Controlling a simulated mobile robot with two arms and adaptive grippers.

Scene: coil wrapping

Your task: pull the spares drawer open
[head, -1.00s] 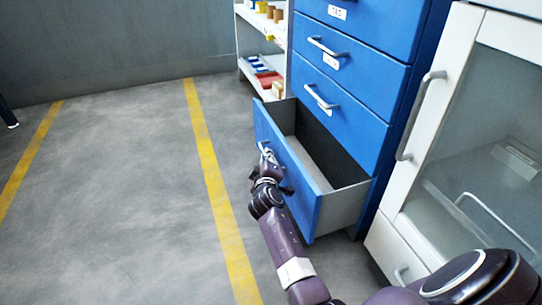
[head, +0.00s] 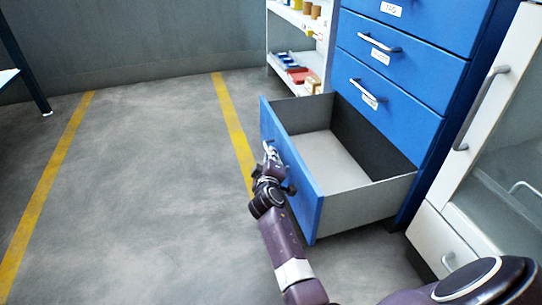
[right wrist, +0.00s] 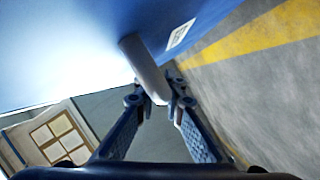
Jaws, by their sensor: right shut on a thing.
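The bottom drawer (head: 291,170) of the blue cabinet stands well open. Its grey inside looks empty. My right gripper (head: 269,162) is at its blue front in the head view, at the handle. In the right wrist view the fingers of my right gripper (right wrist: 160,100) are shut on the grey bar handle (right wrist: 145,70). A white label (right wrist: 180,34) shows beside the handle, but I cannot read it. My left gripper is not in view.
Closed drawers with handles (head: 368,94) rise above the open one. A white glass-door cabinet (head: 433,225) stands at the right, and a shelf with small boxes (head: 300,72) behind. The grey floor (head: 150,180) at the left is clear, with yellow lines.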

